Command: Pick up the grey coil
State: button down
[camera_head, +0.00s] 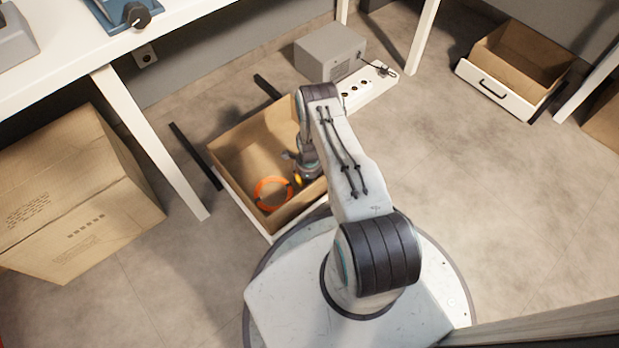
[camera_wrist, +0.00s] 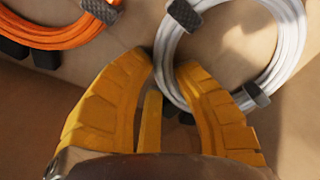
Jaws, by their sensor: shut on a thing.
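The grey coil (camera_wrist: 291,45), a pale ring with dark ties, fills the upper right of the wrist view. My gripper (camera_wrist: 165,72) has its yellow fingers on either side of the coil's lower-left strand and is shut on it. In the head view my gripper (camera_head: 298,181) is down inside an open drawer (camera_head: 239,202). There the grey coil is hidden by my arm. Whether the coil is clear of the drawer floor I cannot tell.
An orange coil (camera_head: 273,193) lies in the drawer left of my gripper; it also shows in the wrist view (camera_wrist: 55,37). A grey box (camera_head: 330,52) and a white power strip (camera_head: 366,88) lie behind. A large carton (camera_head: 75,200) stands left.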

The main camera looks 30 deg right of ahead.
notch_tip(320, 180, up, 18)
jog(key=p, duration=0.7)
jog(key=shift+f, duration=0.2)
